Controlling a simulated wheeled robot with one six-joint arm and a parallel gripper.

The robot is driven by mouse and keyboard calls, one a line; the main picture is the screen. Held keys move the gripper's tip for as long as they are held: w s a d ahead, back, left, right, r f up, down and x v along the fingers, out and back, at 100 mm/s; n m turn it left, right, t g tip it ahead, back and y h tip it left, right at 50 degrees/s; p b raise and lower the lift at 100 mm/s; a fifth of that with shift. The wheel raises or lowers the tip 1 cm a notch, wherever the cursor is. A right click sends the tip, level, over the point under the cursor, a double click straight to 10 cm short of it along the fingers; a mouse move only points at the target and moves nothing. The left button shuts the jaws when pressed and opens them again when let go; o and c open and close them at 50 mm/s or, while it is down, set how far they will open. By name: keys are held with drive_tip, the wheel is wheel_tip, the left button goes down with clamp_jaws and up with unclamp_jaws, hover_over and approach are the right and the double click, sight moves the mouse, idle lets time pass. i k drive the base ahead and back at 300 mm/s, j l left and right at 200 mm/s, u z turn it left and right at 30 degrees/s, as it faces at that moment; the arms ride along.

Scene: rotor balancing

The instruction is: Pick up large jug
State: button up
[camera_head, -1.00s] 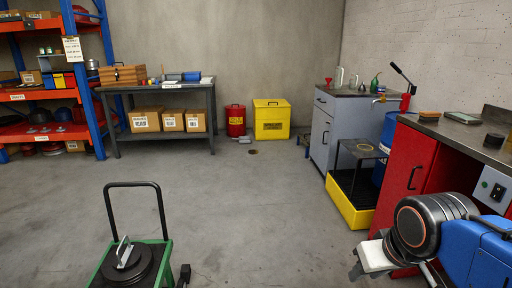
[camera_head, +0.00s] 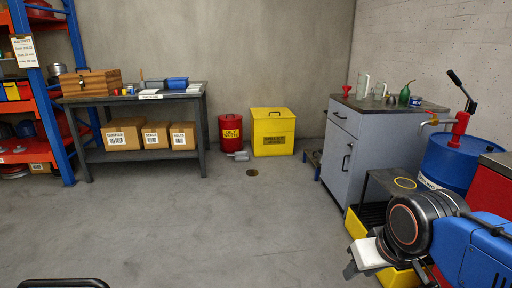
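A tall pale jug (camera_head: 363,86) stands upright on top of the grey cabinet (camera_head: 340,150) at the right of the head view. A smaller pale vessel (camera_head: 380,91) stands beside it, partly overlapping other items there. The tall one looks the largest of the group. My gripper (camera_head: 385,272) is at the lower right, well in front of the cabinet and apart from the jugs.
A red funnel (camera_head: 346,89) and green oil can (camera_head: 405,94) share the cabinet top. Floor ahead is clear. A black cart handle (camera_head: 62,283) shows at lower left.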

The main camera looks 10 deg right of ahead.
sight(363, 79)
drive_tip(key=i, duration=1.7)
